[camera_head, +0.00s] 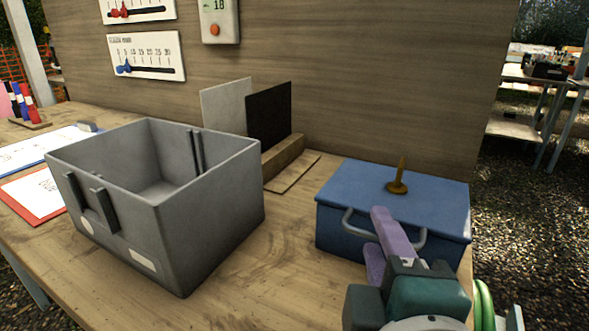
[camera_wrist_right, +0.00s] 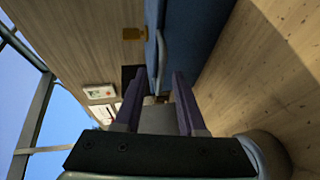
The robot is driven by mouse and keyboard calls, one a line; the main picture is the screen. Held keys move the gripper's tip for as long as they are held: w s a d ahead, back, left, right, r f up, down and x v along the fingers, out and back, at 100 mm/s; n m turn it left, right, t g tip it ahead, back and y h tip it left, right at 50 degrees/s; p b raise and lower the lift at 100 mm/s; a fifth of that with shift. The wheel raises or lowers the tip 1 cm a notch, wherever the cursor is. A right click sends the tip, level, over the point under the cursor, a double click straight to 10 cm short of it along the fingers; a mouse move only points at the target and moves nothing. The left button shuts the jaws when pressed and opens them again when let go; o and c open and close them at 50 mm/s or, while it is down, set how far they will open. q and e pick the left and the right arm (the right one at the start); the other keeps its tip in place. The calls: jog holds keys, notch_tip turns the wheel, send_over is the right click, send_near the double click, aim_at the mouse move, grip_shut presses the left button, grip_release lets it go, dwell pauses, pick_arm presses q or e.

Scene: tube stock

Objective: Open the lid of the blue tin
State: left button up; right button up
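The blue tin (camera_head: 340,230) stands at the right end of the bench, its lid (camera_head: 430,190) down. A brass knob (camera_head: 397,186) with an upright pin is on the lid. A grey bar handle (camera_head: 352,222) is on the front side; it also shows in the right wrist view (camera_wrist_right: 161,52). My right gripper (camera_head: 375,229) is at the handle, its purple fingers apart, one above the other. In the right wrist view the fingers (camera_wrist_right: 156,74) are spread with a gap, and the handle lies in line with that gap. Contact cannot be told. My left gripper is out of view.
A large grey open bin (camera_head: 210,215) stands left of the tin. Behind it a wooden holder (camera_head: 283,155) carries a black and a white panel. Bare bench lies between bin and tin.

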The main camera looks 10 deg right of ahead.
jog(key=shift+w+d+f, duration=0.15)
jog(key=shift+w+f, duration=0.05)
jog(key=shift+w, duration=0.5)
jog(key=c, duration=0.6)
jog(key=shift+f, duration=0.1)
grip_shut()
jog(key=shift+s+f, duration=0.1)
jog(key=shift+f, duration=0.05)
